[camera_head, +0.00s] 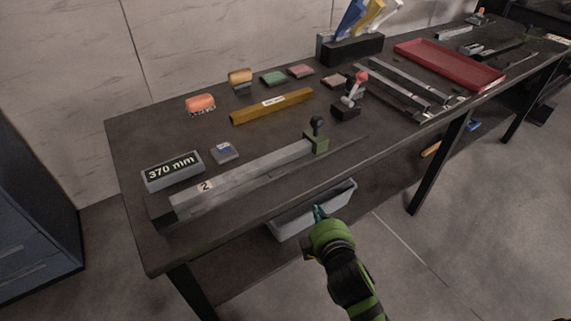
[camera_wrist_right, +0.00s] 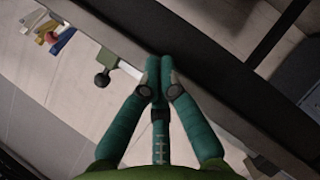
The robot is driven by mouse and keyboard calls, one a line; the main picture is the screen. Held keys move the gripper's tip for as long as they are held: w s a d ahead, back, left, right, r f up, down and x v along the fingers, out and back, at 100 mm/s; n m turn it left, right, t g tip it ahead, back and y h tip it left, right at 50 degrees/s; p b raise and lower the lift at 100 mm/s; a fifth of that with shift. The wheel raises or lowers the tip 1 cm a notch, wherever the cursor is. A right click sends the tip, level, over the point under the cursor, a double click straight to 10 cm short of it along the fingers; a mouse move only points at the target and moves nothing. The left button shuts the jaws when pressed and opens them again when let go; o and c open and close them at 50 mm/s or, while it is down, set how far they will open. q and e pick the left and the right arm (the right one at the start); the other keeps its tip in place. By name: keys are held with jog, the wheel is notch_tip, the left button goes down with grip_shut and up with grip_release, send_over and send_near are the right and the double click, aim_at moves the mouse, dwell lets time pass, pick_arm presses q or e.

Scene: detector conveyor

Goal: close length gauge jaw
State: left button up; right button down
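The length gauge (camera_head: 245,175) is a long grey bar marked "2" lying along the near left part of the bench. Its green jaw (camera_head: 316,141) with a dark knob sits near the bar's right end, and it also shows in the right wrist view (camera_wrist_right: 107,57). My right gripper (camera_head: 318,211) is in front of the bench's near edge, apart from the jaw. In the right wrist view its teal fingertips (camera_wrist_right: 160,66) are together with nothing visible between them. My left gripper is in neither view.
A yellow bar (camera_head: 272,105) and several coloured blocks lie behind the gauge. A red-knobbed device (camera_head: 350,95) stands right of the jaw. A red tray (camera_head: 450,64) lies farther right. A grey bin (camera_head: 290,226) is below the bench edge. The bench front near the jaw is clear.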

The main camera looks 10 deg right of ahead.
aim_at(316, 132)
jog(key=w+a+r+n+t, duration=0.25)
jog(key=r+n+t, duration=0.2)
jog(key=r, duration=0.75)
jog(key=w, duration=0.3)
jog(key=w+d, duration=0.1)
jog(key=w, duration=0.5)
jog(key=shift+w+d+f, duration=0.15)
jog(key=shift+w+f, duration=0.05)
jog(key=shift+f, duration=0.1)
jog(key=w+d, duration=0.2)
jog(key=shift+w+d+p, duration=0.15)
jog(key=shift+w+p, duration=0.15)
jog(key=shift+p, duration=0.1)
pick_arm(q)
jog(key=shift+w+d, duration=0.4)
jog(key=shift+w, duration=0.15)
pick_arm(e)
jog(key=shift+w+d+f, duration=0.1)
jog(key=shift+w+d, duration=0.2)
